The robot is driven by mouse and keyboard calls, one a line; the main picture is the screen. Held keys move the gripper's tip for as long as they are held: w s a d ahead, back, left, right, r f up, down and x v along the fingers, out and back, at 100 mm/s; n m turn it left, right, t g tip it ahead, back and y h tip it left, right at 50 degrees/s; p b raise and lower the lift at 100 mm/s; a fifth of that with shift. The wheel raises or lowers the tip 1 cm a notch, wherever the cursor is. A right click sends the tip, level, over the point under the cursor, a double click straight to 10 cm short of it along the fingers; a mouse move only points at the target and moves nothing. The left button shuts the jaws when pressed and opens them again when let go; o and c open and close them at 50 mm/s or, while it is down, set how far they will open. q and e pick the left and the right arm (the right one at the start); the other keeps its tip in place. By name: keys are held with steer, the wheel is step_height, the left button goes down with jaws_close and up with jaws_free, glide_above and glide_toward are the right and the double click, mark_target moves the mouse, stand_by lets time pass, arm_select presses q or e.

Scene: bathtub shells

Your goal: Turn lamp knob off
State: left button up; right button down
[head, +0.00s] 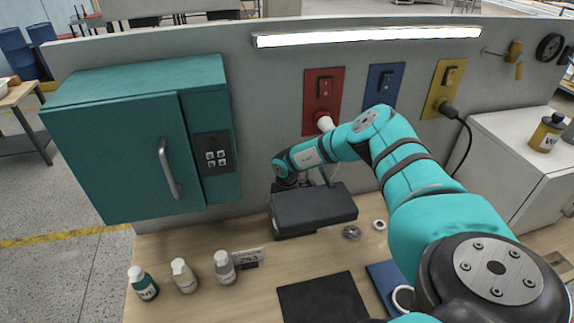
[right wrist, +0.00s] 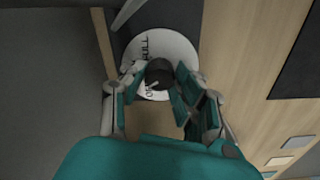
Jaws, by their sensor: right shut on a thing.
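The lamp (head: 368,36) is a long white bar high on the grey wall panel, and it is brightly lit. The black lamp knob (right wrist: 159,73) sits on a white round dial (right wrist: 180,45) with the word FULL on it; a second word is partly covered. My right gripper (right wrist: 160,82) has its teal fingers on both sides of the knob, closed on it. In the head view my right arm reaches left across the bench, and its fingers are hidden. My left gripper is not in view.
A black box (head: 313,208) stands on the wooden bench (head: 190,245) below my right wrist. A teal cabinet (head: 125,150) hangs at left. Several small bottles (head: 184,275) stand at the front left. Red (head: 322,88), blue (head: 384,78) and yellow (head: 444,88) switch plates line the wall.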

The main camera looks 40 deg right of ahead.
steer(key=shift+s+f+n, duration=0.15)
steer(key=shift+s+n, duration=0.05)
steer(key=shift+n, duration=0.3)
steer(key=c, duration=1)
jaws_free()
steer(key=shift+w, duration=0.2)
step_height(320, 180, up, 8)
steer(key=shift+f, duration=0.2)
